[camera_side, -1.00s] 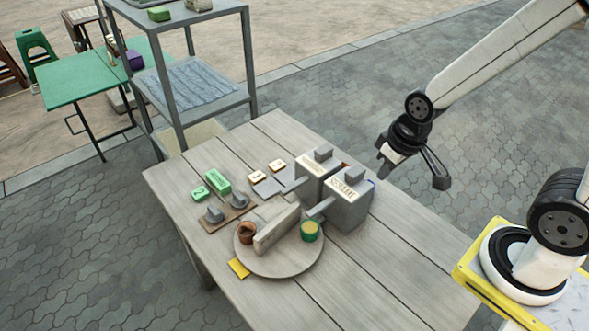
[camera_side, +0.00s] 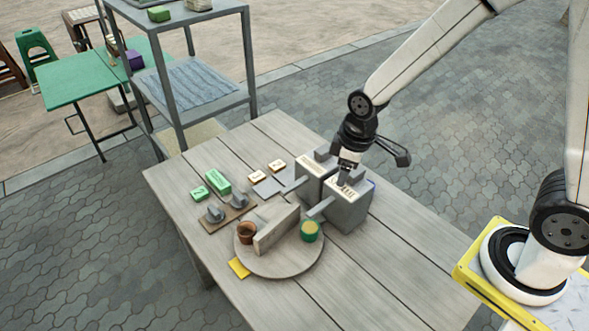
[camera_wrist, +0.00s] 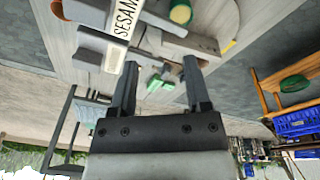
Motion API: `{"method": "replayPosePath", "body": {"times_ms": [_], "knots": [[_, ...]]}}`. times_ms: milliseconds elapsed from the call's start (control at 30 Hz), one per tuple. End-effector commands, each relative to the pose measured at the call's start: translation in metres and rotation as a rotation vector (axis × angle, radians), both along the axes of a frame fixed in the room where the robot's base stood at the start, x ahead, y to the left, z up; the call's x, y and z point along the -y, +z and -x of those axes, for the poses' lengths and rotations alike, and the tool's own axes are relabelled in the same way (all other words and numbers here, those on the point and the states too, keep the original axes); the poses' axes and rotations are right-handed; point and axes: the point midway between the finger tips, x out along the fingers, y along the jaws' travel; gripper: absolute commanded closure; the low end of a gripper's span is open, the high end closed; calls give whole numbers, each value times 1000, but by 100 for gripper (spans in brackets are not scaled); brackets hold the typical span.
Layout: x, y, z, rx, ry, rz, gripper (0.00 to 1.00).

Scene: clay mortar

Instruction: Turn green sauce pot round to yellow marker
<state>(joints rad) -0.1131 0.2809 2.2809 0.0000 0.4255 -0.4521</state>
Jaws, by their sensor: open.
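The green sauce pot (camera_side: 310,231) stands upright on the right part of a round wooden turntable (camera_side: 281,268); it also shows at the top of the wrist view (camera_wrist: 181,12). A wooden wall (camera_side: 276,229) stands across the turntable, between the green pot and a brown pot (camera_side: 246,232). The yellow marker (camera_side: 239,268) lies flat on the table at the turntable's front-left edge, beside the brown pot's side. My gripper (camera_side: 345,181) is open and empty above the grey boxes, apart from the turntable. Its two fingers (camera_wrist: 158,88) show apart in the wrist view.
Two grey boxes with levers, one labelled SESAME (camera_side: 345,202), stand right behind the turntable. A wooden board with grey knobs (camera_side: 228,214), green blocks (camera_side: 217,182) and pale tiles (camera_side: 268,180) lie at the back left. The table's front right is clear.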

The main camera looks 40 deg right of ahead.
Motion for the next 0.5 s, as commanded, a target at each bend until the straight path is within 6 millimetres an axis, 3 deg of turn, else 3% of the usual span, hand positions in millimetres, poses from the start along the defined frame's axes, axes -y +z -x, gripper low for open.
{"method": "replayPosePath", "body": {"times_ms": [200, 500], "knots": [[-32, -27, -36, -43, 337, 42, 38], [-80, -73, -72, -95, 798, 83, 38]]}}
